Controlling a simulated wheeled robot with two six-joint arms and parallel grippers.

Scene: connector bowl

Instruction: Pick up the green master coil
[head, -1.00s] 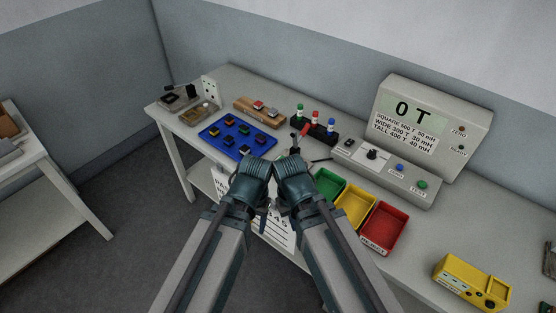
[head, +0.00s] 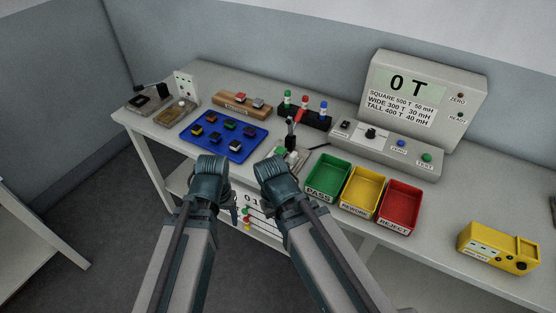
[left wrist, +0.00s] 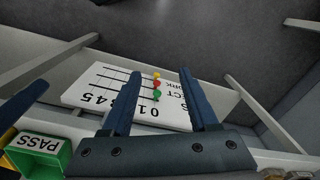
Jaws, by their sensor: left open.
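A white piece with a green top (head: 287,97) stands upright at the left end of a black rack (head: 303,115), beside a red-topped and a blue-topped one; it looks like the green master coil. My left gripper (head: 210,172) is in front of the bench edge, well short of the rack. In the left wrist view its two fingers (left wrist: 161,72) are apart with nothing between them. The rack is not in the left wrist view.
A blue tray (head: 237,154) with several small blocks lies left of a small red-levered fixture (head: 290,150). Green (head: 318,188), yellow (head: 353,204) and red (head: 389,223) bins line the front. A wooden block (head: 232,110) and the tester (head: 425,95) stand behind.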

